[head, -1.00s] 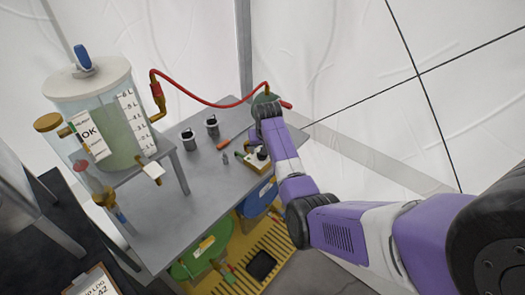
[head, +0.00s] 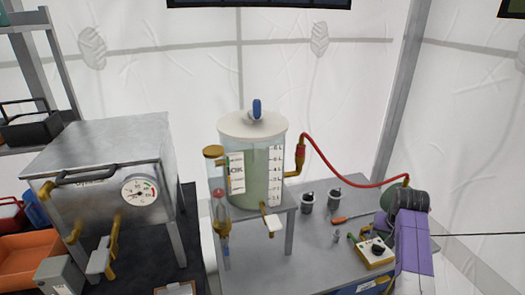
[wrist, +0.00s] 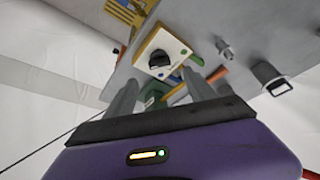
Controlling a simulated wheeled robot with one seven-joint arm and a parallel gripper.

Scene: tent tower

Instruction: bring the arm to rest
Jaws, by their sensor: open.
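My arm (head: 412,245) rises at the right of the head view, purple and white with a black joint, over the right part of the grey table (head: 310,250). The fingertips cannot be made out in the head view. In the wrist view my gripper (wrist: 163,88) has two grey fingers standing well apart. A small cream box with a black knob (wrist: 165,52) lies beyond the fingers; it also shows in the head view (head: 374,252). Something green (wrist: 155,97) shows between the fingers, partly hidden.
A clear tank of green liquid (head: 262,185) stands on a raised stand. A red hose (head: 345,175) runs from it to a green rounded thing (head: 390,197) beside my arm. Two dark-topped cups (head: 307,202) stand on the table. A metal box with a gauge (head: 110,175) stands left.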

